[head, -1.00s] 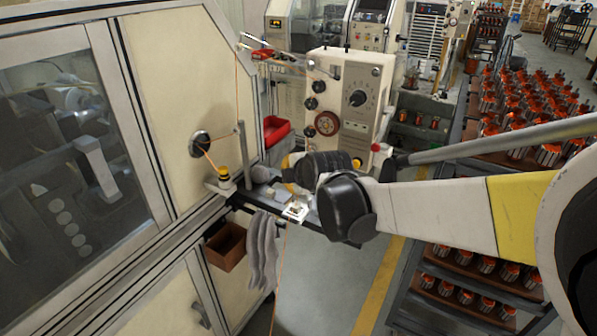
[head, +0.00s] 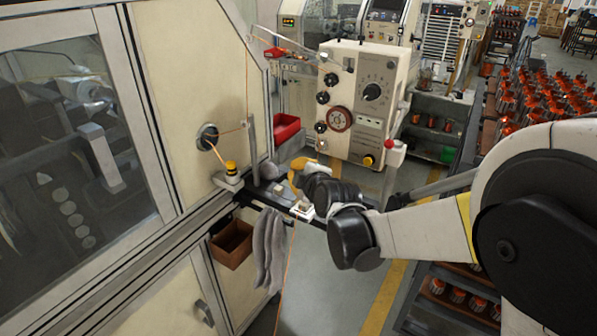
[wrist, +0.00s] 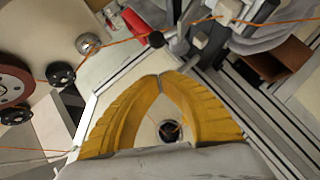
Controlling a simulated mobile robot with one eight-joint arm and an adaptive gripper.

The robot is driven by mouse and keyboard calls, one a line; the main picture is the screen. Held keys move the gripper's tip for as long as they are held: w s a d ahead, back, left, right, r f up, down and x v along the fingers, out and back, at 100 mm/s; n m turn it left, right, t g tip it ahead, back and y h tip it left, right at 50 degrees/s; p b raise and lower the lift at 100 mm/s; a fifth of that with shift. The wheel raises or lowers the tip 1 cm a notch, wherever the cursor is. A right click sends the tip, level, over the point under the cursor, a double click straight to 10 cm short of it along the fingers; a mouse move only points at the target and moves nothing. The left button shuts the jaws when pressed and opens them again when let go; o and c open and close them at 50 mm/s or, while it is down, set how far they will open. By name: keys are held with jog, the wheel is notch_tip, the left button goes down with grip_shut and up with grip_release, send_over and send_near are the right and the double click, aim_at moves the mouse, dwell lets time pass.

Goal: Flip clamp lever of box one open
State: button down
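My gripper (wrist: 160,75) has yellow ribbed fingers whose tips meet in the wrist view, with nothing seen held between them. In the head view my gripper (head: 294,182) is at the narrow dark shelf on the front of the big cream machine, its yellow fingers just above and left of a small white box (head: 302,210). Orange wire runs down beside this box. I cannot make out a clamp lever on it, nor tell whether it is box one. My wrist hides part of the shelf.
A cream control panel (head: 358,100) with knobs stands behind my gripper. A red bin (head: 284,129), a yellow-black button (head: 231,169), a brown box (head: 231,244) and grey gloves (head: 269,250) are around the shelf. Orange wire crosses the area. Racks of armatures stand right.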

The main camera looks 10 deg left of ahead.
jog(key=shift+w+d+f, duration=0.25)
jog(key=shift+w+d, duration=0.05)
jog(key=shift+d, duration=0.15)
jog(key=shift+w+d+f, duration=0.2)
jog(key=shift+w+d, duration=0.1)
jog(key=shift+d, duration=0.15)
jog(key=shift+w+d+r+g, duration=0.1)
jog(key=shift+w+r+g, duration=0.05)
jog(key=shift+w+g, duration=0.15)
jog(key=shift+w+d+r+m+g+p, duration=0.15)
jog(key=shift+w+d+m+g+p, duration=0.05)
jog(key=shift+w+m+g+p, duration=0.4)
